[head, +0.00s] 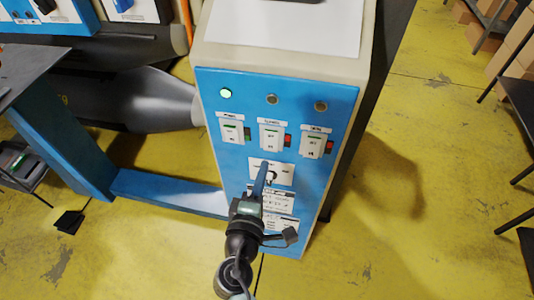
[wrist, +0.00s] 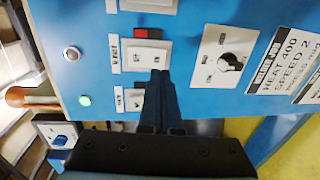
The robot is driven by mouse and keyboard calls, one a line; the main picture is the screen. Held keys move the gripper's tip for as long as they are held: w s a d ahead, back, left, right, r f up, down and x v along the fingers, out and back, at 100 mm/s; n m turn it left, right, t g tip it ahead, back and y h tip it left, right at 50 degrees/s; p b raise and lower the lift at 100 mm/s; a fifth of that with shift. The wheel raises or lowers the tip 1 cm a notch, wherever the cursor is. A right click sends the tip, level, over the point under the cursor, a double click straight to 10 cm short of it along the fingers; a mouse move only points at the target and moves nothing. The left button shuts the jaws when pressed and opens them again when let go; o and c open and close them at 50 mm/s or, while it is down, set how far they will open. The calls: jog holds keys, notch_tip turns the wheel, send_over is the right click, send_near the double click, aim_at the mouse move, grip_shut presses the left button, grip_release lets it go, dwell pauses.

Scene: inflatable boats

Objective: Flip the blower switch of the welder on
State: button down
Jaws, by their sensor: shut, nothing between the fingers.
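The welder's blue panel (head: 210,85) faces me, with three white switches in a row: left (head: 231,130), middle (head: 271,135) and right (head: 314,142). Their labels are too small to read surely. The lamp (head: 225,92) above the left switch glows green; the middle lamp (head: 272,99) and right lamp (head: 320,106) are unlit. My gripper (head: 265,166) is shut and empty, just below the middle switch. In the wrist view its fingertips (wrist: 160,73) are at the edge of the middle switch (wrist: 149,55); I cannot tell whether they touch. They partly hide the left switch.
A round knob (wrist: 230,62) on a white plate sits beside the fingers, with printed heat and speed labels (wrist: 283,65) beyond it. A blue beam (head: 165,195) and a grey inflatable tube (head: 120,100) lie left.

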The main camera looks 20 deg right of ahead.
aim_at(270, 149)
jog(key=shift+x, duration=2.35)
jog(key=shift+w+d+b, duration=0.1)
jog(key=shift+w+b, duration=0.05)
jog(key=shift+b, duration=0.6)
jog(key=shift+f, duration=0.1)
